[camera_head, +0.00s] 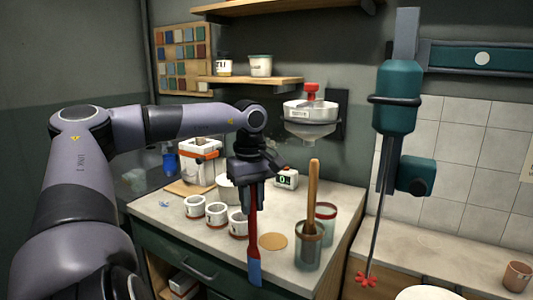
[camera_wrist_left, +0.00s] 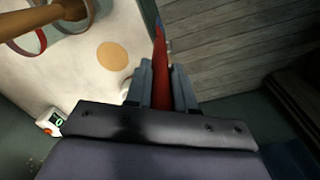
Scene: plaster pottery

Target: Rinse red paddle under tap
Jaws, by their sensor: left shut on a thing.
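My left gripper (camera_head: 252,207) is shut on the red paddle (camera_head: 253,232), which hangs straight down with a blue lower end, in front of the counter's front edge. In the left wrist view the red paddle (camera_wrist_left: 160,70) runs between the two fingers of the left gripper (camera_wrist_left: 161,85), with its blue end pointing away. Wood planks show beyond it there. I cannot make out a tap or a sink in either view. My right gripper is not in view.
A teal mixer (camera_head: 398,95) with a red impeller hangs at right, near a white bowl (camera_head: 427,293).

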